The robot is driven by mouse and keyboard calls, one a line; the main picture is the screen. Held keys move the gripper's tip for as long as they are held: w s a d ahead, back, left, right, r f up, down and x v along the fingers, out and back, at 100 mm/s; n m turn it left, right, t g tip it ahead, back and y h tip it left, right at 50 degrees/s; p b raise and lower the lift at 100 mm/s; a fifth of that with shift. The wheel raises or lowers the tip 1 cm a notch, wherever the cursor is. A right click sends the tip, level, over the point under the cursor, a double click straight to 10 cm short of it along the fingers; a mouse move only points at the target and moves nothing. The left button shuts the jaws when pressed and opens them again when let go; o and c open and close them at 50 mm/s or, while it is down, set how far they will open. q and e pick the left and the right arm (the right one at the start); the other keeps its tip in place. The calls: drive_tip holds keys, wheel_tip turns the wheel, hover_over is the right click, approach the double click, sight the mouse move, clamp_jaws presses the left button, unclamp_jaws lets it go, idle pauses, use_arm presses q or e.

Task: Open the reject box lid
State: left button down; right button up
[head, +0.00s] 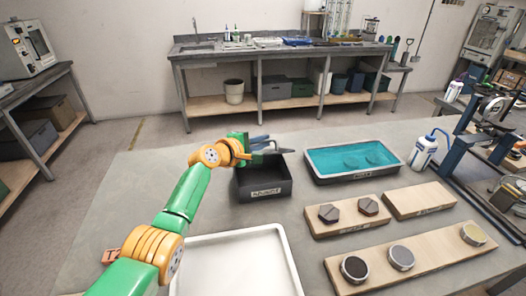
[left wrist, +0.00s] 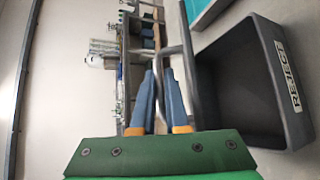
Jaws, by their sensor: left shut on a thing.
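The reject box (head: 264,192) is a dark open-topped box with a white label on its front, standing on the grey table. The left wrist view shows its dark inside and the label "REJECT" on the box (left wrist: 265,75). Its lid (left wrist: 191,70) is raised and shows nearly edge-on at the box's side. A metal handle (left wrist: 158,52) sticks out from the lid. My left gripper (head: 264,143) is above the back of the box. Its blue fingers (left wrist: 159,85) are shut on the handle. The arm partly hides the lid in the head view. My right gripper is not in view.
A tray of teal liquid (head: 311,171) stands right of the box, with a wash bottle (head: 423,153) beyond it. Wooden boards (head: 410,262) with several small pieces lie at the front right. An empty white tray (head: 235,265) lies in front of the box.

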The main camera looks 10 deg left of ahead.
use_arm(q)
drive_tip(key=shift+w+r, duration=0.15)
drive_tip(key=shift+r, duration=0.05)
idle(0.3)
drive_tip(key=c, duration=1.2)
unclamp_jaws()
drive_tip(key=shift+a, duration=0.1)
drive_tip(key=shift+s+a+r+p, duration=0.35)
drive_tip(key=shift+s+p, duration=0.15)
drive_tip(key=shift+p, duration=0.2)
drive_tip(key=p+v, duration=0.1)
drive_tip(key=v, duration=0.3)
drive_tip(key=shift+f, duration=0.2)
drive_tip(key=shift+v, duration=0.9)
drive_tip(key=shift+d, duration=0.1)
